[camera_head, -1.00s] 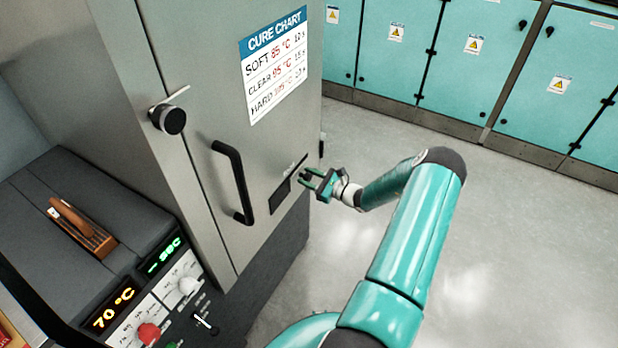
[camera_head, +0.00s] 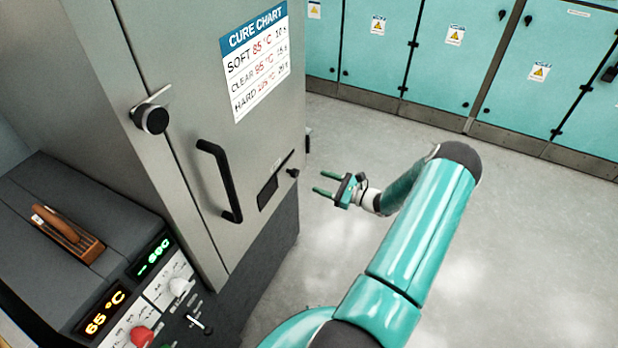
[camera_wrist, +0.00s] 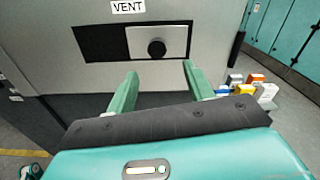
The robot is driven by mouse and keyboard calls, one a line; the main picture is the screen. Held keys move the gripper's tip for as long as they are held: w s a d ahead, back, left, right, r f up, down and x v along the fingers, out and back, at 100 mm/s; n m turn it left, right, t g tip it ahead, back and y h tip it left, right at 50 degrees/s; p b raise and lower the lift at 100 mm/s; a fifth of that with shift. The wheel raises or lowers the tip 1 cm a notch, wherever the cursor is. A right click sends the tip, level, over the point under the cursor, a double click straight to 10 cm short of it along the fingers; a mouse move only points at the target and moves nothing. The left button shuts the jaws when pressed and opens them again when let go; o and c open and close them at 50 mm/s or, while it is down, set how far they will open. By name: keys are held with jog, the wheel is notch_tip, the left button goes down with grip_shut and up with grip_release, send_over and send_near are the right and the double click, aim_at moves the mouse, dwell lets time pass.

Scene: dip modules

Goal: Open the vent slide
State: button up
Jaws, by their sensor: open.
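The vent slide is a small silver plate (camera_wrist: 172,42) with a round black knob (camera_wrist: 156,48), under a VENT label (camera_wrist: 128,7) in the wrist view. The plate sits at the right end of a dark slot (camera_wrist: 95,43), whose left part shows black. In the head view the slot (camera_head: 268,192) is low on the cabinet door and the knob (camera_head: 292,172) stands at its right end. My gripper (camera_head: 323,182) is open and empty, just right of the knob and apart from it. In the wrist view its fingers (camera_wrist: 160,72) point toward the slot, below the knob.
A black door handle (camera_head: 222,182) stands left of the slot, with a black knob (camera_head: 151,118) above it. A control panel (camera_head: 160,300) is at lower left. Small coloured boxes (camera_wrist: 250,88) stand at right in the wrist view. Floor right of the cabinet is clear.

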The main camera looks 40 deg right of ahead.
jog(key=v, duration=0.3)
jog(key=shift+s, duration=0.1)
dwell(0.6)
